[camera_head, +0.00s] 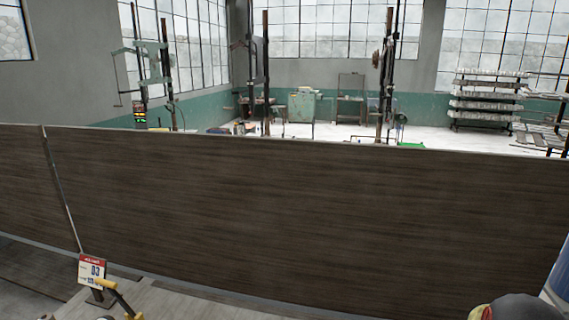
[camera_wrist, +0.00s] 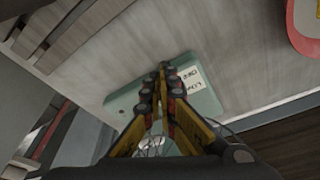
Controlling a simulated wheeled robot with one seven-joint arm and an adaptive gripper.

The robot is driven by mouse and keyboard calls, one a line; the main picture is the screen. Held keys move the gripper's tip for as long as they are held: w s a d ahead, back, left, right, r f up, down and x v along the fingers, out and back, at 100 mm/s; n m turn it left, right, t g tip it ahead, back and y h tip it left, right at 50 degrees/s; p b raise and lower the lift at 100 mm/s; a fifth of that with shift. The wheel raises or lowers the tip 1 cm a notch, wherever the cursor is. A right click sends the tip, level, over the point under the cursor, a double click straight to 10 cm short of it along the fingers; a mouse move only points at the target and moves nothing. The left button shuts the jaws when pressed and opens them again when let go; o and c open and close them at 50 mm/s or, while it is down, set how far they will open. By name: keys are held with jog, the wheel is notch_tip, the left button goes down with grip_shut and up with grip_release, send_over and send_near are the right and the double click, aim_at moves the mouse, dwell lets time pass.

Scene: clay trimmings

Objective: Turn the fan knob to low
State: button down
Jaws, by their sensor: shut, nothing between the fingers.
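In the wrist view, a pale green plate (camera_wrist: 125,103) lies on the light grey wood surface. It has a white label (camera_wrist: 194,78) with small dark lettering, turned and too small to read surely. My gripper (camera_wrist: 163,68), with yellow and dark fingers, is shut and empty. Its fingertips come together over the plate, just beside the label. I cannot tell whether they touch it. No fan knob shows clearly; the fingers cover the middle of the plate. In the head view, neither the plate nor the knob can be made out.
A red-rimmed pale object (camera_wrist: 302,28) is at the wrist view's upper right corner. In the head view, a dark wooden panel (camera_head: 300,220) spans the width. A small red-and-white calendar card (camera_head: 91,271) and a yellow-handled item (camera_head: 116,294) stand at lower left.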

jog(key=shift+w+d+r, duration=0.1)
jog(key=shift+w+d, duration=0.05)
jog(key=shift+w, duration=0.35)
dwell(0.9)
jog(key=shift+w+a+f+b, duration=0.25)
jog(key=shift+a+b, duration=0.4)
jog(key=shift+b, duration=1.15)
jog(key=shift+w+a+r+b, duration=0.1)
jog(key=shift+w+a+b, duration=0.25)
jog(key=shift+b, duration=0.45)
jog(key=shift+a, duration=0.2)
jog(key=shift+r, duration=0.15)
notch_tip(320, 180, up, 6)
jog(key=shift+f+p, duration=0.1)
jog(key=shift+p, duration=1.05)
